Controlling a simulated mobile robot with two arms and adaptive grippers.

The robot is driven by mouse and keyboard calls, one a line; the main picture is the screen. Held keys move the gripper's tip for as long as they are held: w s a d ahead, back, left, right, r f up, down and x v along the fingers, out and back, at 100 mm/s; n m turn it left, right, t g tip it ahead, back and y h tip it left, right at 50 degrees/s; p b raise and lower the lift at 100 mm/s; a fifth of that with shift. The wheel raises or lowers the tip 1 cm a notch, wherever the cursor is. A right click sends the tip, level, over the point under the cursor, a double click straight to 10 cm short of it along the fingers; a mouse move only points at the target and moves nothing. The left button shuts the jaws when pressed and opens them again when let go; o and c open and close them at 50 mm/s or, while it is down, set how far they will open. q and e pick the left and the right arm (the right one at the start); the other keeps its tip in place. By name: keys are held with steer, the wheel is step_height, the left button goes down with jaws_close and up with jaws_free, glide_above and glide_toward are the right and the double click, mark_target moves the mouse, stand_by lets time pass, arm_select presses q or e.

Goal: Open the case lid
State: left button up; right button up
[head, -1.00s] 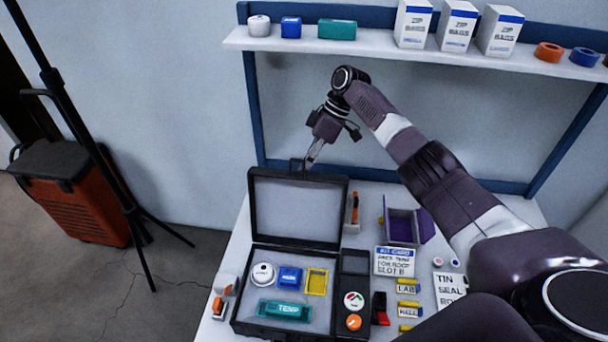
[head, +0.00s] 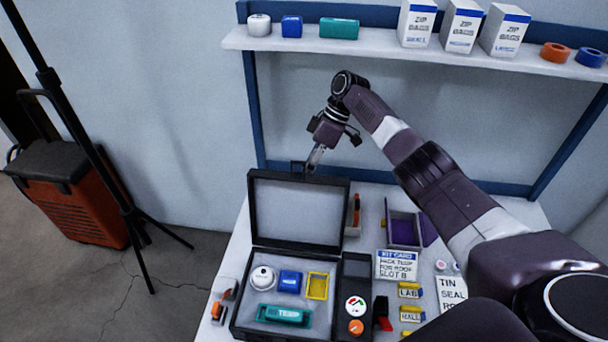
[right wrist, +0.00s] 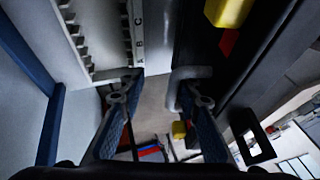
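The black case (head: 240,318) lies on the white table with its lid (head: 298,212) standing up at the back, the pale inner face showing. A small dark handle (head: 298,166) sticks up at the lid's top edge. My right gripper (head: 315,160) points down at that top edge, just right of the handle; I cannot tell whether it touches the lid. In the right wrist view its two fingers (right wrist: 158,88) are apart with nothing between them. My left gripper is not in view.
The case holds a white round sensor (head: 263,277), a blue block (head: 290,281), a yellow frame (head: 317,286) and a teal piece (head: 284,315). A purple bin (head: 404,230), kit card (head: 397,265) and labels stand right. A shelf (head: 380,43) runs above.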

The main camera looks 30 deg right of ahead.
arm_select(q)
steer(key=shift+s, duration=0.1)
arm_select(e)
steer(key=shift+d+r, duration=0.1)
steer(key=shift+r, duration=0.2)
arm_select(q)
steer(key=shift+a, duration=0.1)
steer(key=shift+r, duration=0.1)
arm_select(e)
steer(key=shift+r, duration=0.1)
